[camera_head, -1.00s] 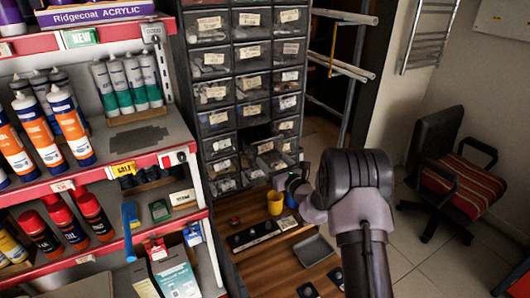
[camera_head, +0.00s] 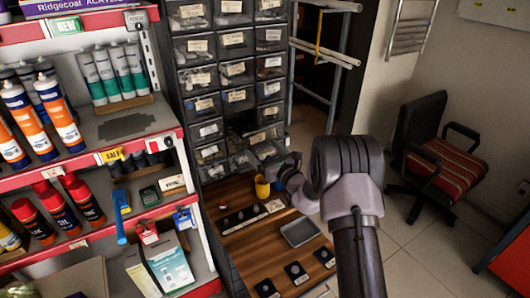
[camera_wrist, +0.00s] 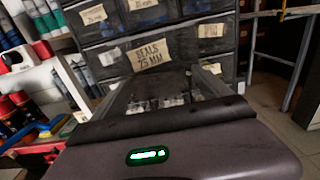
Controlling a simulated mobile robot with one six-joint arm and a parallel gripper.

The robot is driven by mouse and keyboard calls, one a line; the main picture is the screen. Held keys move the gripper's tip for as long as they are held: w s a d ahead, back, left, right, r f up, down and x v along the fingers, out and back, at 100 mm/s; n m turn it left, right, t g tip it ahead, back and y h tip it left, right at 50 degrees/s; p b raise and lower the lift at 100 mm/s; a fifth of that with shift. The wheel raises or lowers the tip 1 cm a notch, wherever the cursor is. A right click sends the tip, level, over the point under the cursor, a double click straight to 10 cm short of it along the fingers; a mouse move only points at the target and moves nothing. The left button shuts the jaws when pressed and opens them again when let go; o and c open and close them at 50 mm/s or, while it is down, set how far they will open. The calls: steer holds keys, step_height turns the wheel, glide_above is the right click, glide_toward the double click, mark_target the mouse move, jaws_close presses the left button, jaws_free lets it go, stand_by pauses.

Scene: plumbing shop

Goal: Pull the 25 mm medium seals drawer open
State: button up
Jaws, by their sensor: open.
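In the wrist view, a label reading "SEALS 25 MM" (camera_wrist: 150,54) sits tilted at the middle of the cabinet, just ahead of my gripper (camera_wrist: 165,88). The gripper is open, its two pale fingers spread left and right. Between them lie a dark area and small pale contents (camera_wrist: 160,102); I cannot tell whether the fingers touch the drawer. In the head view, my gripper (camera_head: 288,168) is at the lower right of the grey drawer cabinet (camera_head: 233,70), beside its lowest drawers. Its fingertips are small and partly hidden there.
A wooden worktop (camera_head: 258,258) holds a yellow cup (camera_head: 262,187) and a grey tray (camera_head: 299,232) below the gripper. A red-edged shelf (camera_head: 115,150) with tubes and cans stands at left. A chair (camera_head: 440,150) stands at right, with open floor beside it.

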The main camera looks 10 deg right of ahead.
steer(key=p+v, duration=0.2)
steer(key=v, duration=1.5)
steer(key=shift+s+p, duration=0.2)
steer(key=shift+p, duration=0.1)
steer(key=s+a+r+n+g+y, duration=0.4)
steer(key=s+a+r+n, duration=0.15)
steer(key=a, duration=0.35)
steer(key=s+a+r+n+g+y, duration=0.45)
steer(key=a+r+n, duration=0.25)
steer(key=a, duration=0.2)
steer(key=s+a+r+n+g+h, duration=0.1)
steer(key=s+a+r+n+g, duration=0.1)
steer(key=s+a+n+g, duration=0.4)
steer(key=s+d+f+n+h, duration=0.1)
steer(key=s+d+n+h, duration=0.15)
steer(key=s, duration=0.35)
steer(key=s+d+n+h, duration=0.2)
steer(key=s+n+h, duration=0.15)
steer(key=s, duration=0.35)
steer(key=s+d+r+n+t+h, duration=0.2)
steer(key=d+h, duration=0.3)
steer(key=d, duration=0.3)
steer(key=shift+n+t, duration=0.55)
steer(key=shift+n, duration=0.2)
